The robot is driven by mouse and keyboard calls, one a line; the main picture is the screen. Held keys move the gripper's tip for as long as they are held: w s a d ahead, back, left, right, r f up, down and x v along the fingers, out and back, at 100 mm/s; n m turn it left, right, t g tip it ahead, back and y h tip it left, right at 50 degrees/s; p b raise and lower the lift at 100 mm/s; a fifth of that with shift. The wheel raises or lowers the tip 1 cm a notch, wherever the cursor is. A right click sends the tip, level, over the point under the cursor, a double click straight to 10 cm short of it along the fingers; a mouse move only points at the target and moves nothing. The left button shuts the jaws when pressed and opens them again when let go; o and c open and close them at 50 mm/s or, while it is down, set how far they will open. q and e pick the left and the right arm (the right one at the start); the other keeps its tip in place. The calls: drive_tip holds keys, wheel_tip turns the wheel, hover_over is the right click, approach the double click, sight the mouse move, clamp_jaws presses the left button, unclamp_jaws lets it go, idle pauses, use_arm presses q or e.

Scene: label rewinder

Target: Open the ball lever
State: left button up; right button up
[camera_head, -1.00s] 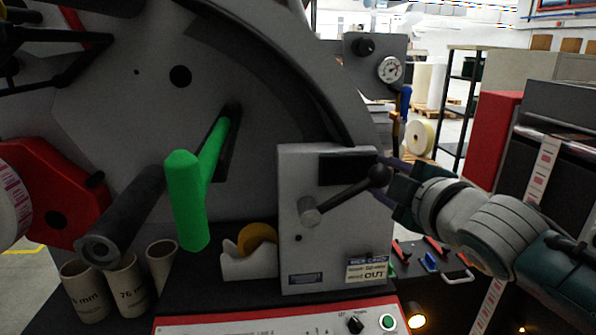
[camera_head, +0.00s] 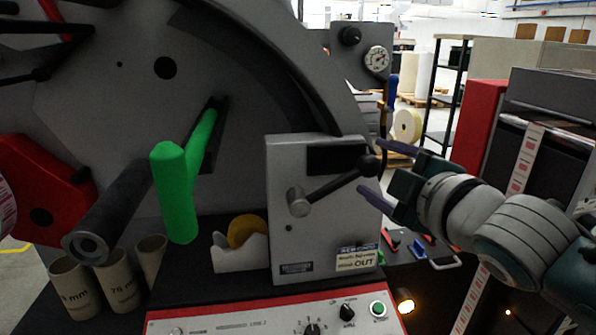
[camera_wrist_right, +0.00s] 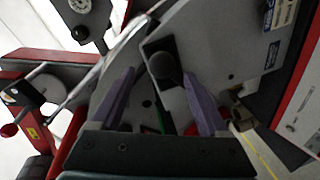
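The ball lever is a dark rod with a black ball (camera_head: 370,165) at its upper right end. It pivots on a round metal hub (camera_head: 298,202) on the front of a light grey box (camera_head: 325,235). My right gripper (camera_head: 377,170) is open, its two purple fingers above and below the ball, with the ball near the tips. In the right wrist view the black ball (camera_wrist_right: 165,69) lies beyond and between the spread fingertips of the gripper (camera_wrist_right: 164,82). Contact with the fingers cannot be told. My left gripper is not in view.
A green T-shaped handle (camera_head: 176,195) and a dark roller (camera_head: 115,220) project left of the box. A yellow tape roll (camera_head: 246,231) and several cardboard cores (camera_head: 118,282) stand below. A control panel (camera_head: 270,318) lies in front. A gauge (camera_head: 376,59) is behind.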

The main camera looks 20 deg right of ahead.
drive_tip(key=f+v, duration=0.1)
drive_tip(key=v, duration=0.4)
drive_tip(key=shift+s+r, duration=0.5)
drive_tip(key=shift+r, duration=0.05)
drive_tip(key=shift+a, duration=0.1)
drive_tip(key=s+a+f+m+g+y, duration=0.1)
drive_tip(key=s+a+f+m+g, duration=0.25)
drive_tip(key=s, duration=0.35)
drive_tip(key=s+a+f+m+g, duration=0.3)
drive_tip(key=s+f+g, duration=0.15)
drive_tip(key=s, duration=0.25)
drive_tip(key=s+a+f+m+g+y, duration=0.1)
drive_tip(key=s+a+f+m+g, duration=0.25)
drive_tip(key=s, duration=0.45)
wheel_tip(320, 180, up, 30)
drive_tip(key=p, duration=2.9)
drive_tip(key=shift+d+g, duration=0.35)
drive_tip(key=shift+g, duration=0.1)
